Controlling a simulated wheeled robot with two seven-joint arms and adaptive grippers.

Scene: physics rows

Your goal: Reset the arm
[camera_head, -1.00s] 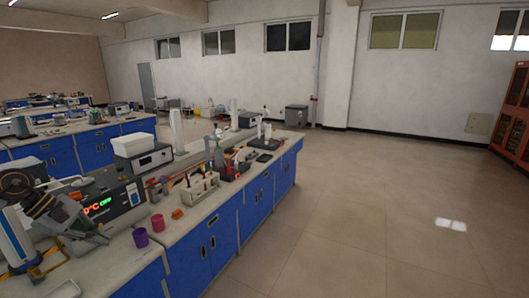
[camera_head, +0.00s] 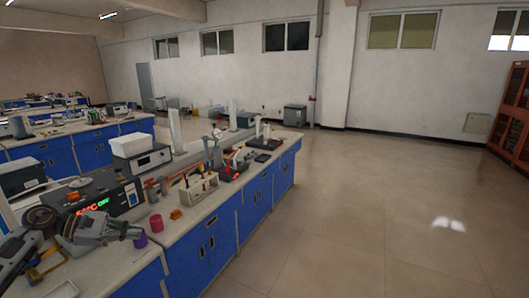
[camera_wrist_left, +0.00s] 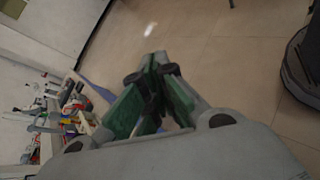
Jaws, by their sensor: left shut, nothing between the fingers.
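My left arm comes in from the lower left of the head view. Its gripper (camera_head: 136,233) is over the front of the near bench (camera_head: 190,225) and points to the right. The fingers are shut and empty; in the left wrist view the green finger pads (camera_wrist_left: 152,85) meet, with floor behind them. In the head view the gripper partly covers a purple cup (camera_head: 141,242); I cannot tell whether they touch. A pink cup (camera_head: 156,223) stands just right of the fingertips. My right gripper is in neither view.
A device with a lit display (camera_head: 108,198) stands behind the gripper. A white rack (camera_head: 199,189) and several instruments stand farther along the bench. Orange pieces lie near the cups. The floor (camera_head: 350,225) right of the bench is clear.

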